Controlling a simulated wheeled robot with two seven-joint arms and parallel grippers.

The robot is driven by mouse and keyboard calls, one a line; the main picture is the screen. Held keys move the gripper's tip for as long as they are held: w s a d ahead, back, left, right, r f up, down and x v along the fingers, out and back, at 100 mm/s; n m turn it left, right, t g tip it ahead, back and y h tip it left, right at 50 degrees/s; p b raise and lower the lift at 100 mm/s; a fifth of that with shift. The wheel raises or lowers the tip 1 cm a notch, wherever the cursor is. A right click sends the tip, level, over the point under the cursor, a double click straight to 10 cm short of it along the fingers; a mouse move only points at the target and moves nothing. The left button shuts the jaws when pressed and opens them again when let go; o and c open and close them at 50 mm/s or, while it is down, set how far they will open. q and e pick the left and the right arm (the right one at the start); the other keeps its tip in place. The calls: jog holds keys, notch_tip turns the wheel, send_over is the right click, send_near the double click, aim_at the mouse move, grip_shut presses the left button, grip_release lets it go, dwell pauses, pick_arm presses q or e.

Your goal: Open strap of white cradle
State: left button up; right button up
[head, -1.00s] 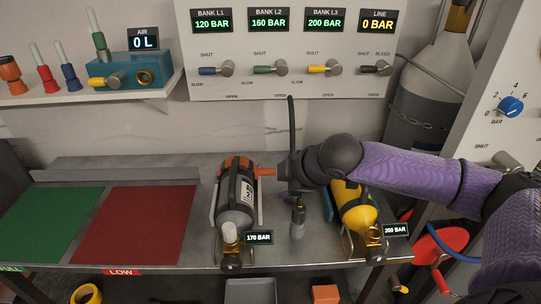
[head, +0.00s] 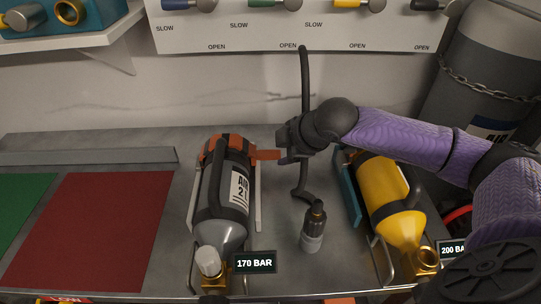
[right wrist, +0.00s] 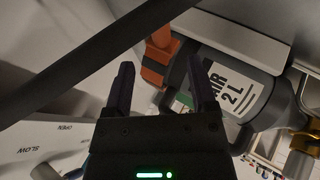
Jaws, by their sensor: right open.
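The white cradle (head: 192,200) stands on the bench and holds a grey cylinder (head: 208,195) marked AIR. An orange strap (head: 225,143) crosses the cylinder's far end, and its tab (head: 267,155) sticks out to the right. My right gripper (head: 284,152) is at the tab's outer end. In the right wrist view my right gripper (right wrist: 160,70) is open, with the orange strap (right wrist: 157,60) showing at and beyond its fingertips. I cannot tell whether the fingers touch the tab. My left gripper is out of view.
A yellow cylinder (head: 388,195) lies in another cradle to the right, under my right arm. A black hose (head: 304,90) hangs behind my right gripper, above a small fitting (head: 313,228) on the bench. A red mat (head: 95,230) lies clear at the left.

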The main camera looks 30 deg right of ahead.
aim_at(271, 154)
jog(key=b+x, duration=0.2)
jog(key=x, duration=0.4)
jog(key=shift+s+f, duration=0.1)
jog(key=shift+f, duration=0.05)
jog(key=shift+w+f+b, duration=0.25)
jog(key=shift+w+b, duration=0.05)
jog(key=shift+w, duration=0.05)
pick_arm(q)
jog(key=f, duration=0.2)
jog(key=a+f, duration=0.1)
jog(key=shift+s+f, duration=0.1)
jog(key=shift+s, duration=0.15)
pick_arm(e)
jog(key=shift+c, duration=0.3)
grip_shut()
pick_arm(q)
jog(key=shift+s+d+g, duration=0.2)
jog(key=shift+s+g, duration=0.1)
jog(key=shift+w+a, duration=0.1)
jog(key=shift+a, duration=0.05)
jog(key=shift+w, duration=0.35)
